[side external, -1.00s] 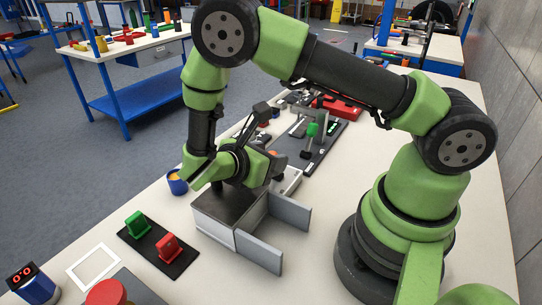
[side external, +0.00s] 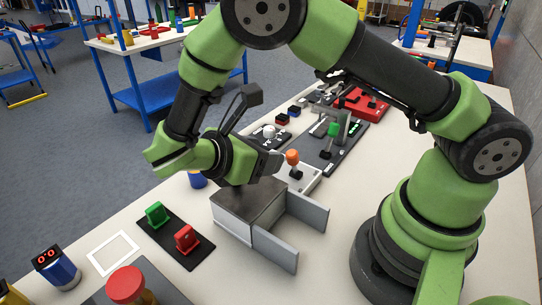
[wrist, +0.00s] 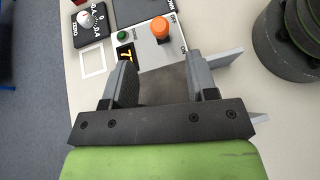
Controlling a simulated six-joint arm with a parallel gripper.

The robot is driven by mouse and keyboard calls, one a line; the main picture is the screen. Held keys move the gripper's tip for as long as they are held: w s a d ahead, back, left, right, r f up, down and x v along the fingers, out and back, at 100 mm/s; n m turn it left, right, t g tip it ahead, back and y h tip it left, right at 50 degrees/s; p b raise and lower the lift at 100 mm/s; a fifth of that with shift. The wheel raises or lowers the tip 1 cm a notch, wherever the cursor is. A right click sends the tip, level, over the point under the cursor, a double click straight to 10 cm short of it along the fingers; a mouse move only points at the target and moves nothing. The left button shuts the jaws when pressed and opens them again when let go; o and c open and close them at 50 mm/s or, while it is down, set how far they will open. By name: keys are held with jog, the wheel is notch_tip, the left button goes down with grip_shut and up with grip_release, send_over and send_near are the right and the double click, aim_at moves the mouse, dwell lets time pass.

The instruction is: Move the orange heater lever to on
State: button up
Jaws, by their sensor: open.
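The orange heater lever (side external: 292,157) has a rounded orange knob and stands on a pale panel (side external: 307,182) just behind the grey box. In the wrist view, the orange knob (wrist: 160,28) is ahead of the fingers, a little above the gap between them. The panel there carries a small lit display (wrist: 126,55), a green button (wrist: 123,35) and labels beside the lever that are too small to read surely. My gripper (side external: 268,164) is above the grey box, apart from the lever. In the wrist view, my gripper (wrist: 162,72) is open, with nothing between its fingers.
A grey box (side external: 248,207) with open door panels (side external: 275,248) stands under my gripper. A green lever (side external: 332,131) on a dark plate is behind the heater. Green and red blocks (side external: 186,238) on a black plate and a blue cup (side external: 197,179) are near the left.

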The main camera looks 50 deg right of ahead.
aim_at(290, 153)
jog(key=s+d+r+t+y, duration=0.1)
jog(key=d+r+t+y, duration=0.1)
jog(key=d+r+y, duration=0.45)
jog(key=shift+y, duration=0.55)
jog(key=f, duration=0.3)
jog(key=d+f, duration=0.1)
jog(key=f, duration=0.7)
jog(key=shift+s+d+f, duration=0.1)
jog(key=shift+s+d, duration=0.1)
jog(key=shift+d, duration=0.15)
